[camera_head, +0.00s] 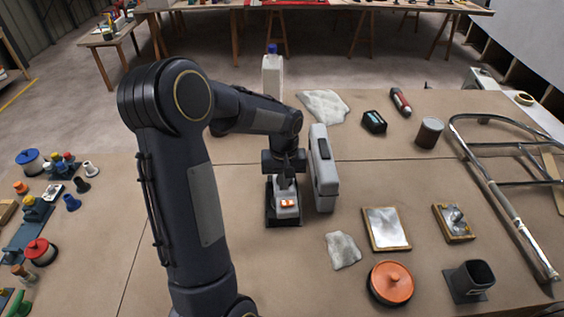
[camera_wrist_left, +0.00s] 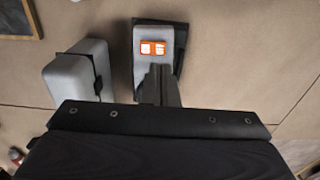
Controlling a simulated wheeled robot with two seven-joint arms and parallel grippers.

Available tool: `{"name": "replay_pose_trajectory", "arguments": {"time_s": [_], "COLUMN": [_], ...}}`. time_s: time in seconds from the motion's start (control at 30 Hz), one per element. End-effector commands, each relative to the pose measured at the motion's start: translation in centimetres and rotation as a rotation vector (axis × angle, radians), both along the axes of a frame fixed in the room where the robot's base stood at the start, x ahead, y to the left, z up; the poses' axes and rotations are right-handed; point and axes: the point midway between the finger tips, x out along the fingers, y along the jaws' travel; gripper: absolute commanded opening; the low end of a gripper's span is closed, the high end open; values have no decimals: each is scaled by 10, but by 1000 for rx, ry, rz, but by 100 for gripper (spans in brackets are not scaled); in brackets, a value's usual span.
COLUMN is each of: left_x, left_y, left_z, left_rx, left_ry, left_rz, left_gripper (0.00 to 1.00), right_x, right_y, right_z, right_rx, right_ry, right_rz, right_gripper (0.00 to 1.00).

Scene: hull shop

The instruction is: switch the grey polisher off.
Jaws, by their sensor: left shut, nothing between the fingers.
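The grey polisher (camera_head: 283,216) appears to be the grey body on a dark base at the middle of the table, with an orange switch (camera_head: 287,203) on top. In the left wrist view the polisher (camera_wrist_left: 149,66) has the orange switch (camera_wrist_left: 153,47) facing up, with two pale marks on it. My left gripper (camera_head: 285,185) is shut and empty, pointing down over the polisher, just behind the switch. In the left wrist view its fingertips (camera_wrist_left: 160,70) overlap the polisher's body near the switch; I cannot tell whether they touch. The switch's position is too small to read.
A grey-white case (camera_head: 323,170) stands upright close on the right of the polisher. A white bottle with a blue cap (camera_head: 272,75) stands behind. A cloth (camera_head: 343,250), a framed plate (camera_head: 386,228) and an orange lidded pot (camera_head: 391,283) lie front right.

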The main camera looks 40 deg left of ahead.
Motion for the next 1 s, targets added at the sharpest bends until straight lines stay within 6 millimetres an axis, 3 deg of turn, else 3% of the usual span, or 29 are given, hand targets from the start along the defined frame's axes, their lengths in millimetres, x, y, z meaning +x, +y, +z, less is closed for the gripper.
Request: {"name": "replay_pose_trajectory", "arguments": {"time_s": [0.2,0.4,1.0], "left_x": [0,-1,-2], "left_y": [2,3,3], "left_z": [45,67,72], "left_rx": [3,3,3], "left_ry": [-4,0,1], "left_rz": [1,0,1], "left_gripper": [0,0,0], "right_x": [0,0,0], "right_y": [0,0,0], "right_z": [-9,-10,-10], "right_rx": [0,0,0], "right_ry": [1,1,1], "right_rz": [0,0,0], "right_gripper": [0,0,0]}}
